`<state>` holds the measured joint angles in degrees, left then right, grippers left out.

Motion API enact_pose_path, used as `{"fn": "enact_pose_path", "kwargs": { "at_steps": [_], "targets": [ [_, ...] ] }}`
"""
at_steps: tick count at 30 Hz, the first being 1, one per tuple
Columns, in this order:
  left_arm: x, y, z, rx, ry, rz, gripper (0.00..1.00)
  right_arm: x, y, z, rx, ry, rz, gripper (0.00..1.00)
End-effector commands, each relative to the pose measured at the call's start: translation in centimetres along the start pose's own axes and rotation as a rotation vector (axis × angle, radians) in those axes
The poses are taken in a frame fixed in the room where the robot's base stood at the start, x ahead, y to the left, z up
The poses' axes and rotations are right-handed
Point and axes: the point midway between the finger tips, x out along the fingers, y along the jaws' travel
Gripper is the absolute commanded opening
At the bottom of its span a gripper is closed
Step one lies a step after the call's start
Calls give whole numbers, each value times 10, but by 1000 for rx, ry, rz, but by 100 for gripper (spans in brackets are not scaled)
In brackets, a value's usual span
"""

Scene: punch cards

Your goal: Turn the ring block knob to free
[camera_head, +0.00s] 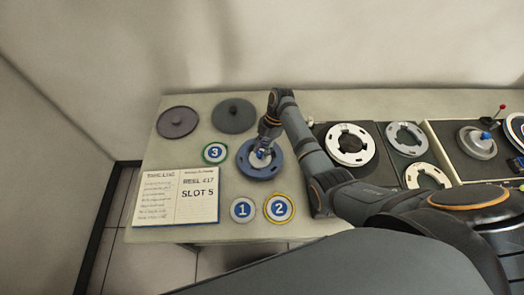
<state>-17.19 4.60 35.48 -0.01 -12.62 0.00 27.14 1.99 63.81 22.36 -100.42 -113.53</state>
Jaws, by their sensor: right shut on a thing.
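The ring block (260,172) is a round blue-grey disc with a pale centre, on the table left of the middle. Its small blue knob (262,154) sits at the centre and is partly hidden by my right gripper (264,147). The right arm reaches in from the right, and the gripper points down, shut on the knob. The fingertips are too small to see clearly, and I cannot read the knob's setting. My left gripper is not in view.
An open book (176,198) reads "REEL 217, SLOT 5". Numbered discs 1 (242,210), 2 (279,208) and 3 (214,153) lie around the ring block. Two dark lids (234,116) (178,122) lie behind. White reels (350,145) sit in dark housings on the right.

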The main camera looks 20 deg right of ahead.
Motion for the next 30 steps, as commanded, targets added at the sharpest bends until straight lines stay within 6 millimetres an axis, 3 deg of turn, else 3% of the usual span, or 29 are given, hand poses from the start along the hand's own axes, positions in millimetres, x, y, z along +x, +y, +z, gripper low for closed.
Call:
{"fn": "enact_pose_path", "kwargs": {
  "at_steps": [23,24,28,30],
  "targets": [
    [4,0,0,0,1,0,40,0,1,0,-84,0,-34,0],
    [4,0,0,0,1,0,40,0,1,0,-83,0,-34,35],
    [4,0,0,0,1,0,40,0,1,0,-83,0,-34,52],
    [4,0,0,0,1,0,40,0,1,0,-83,0,-34,52]
  ]
}}
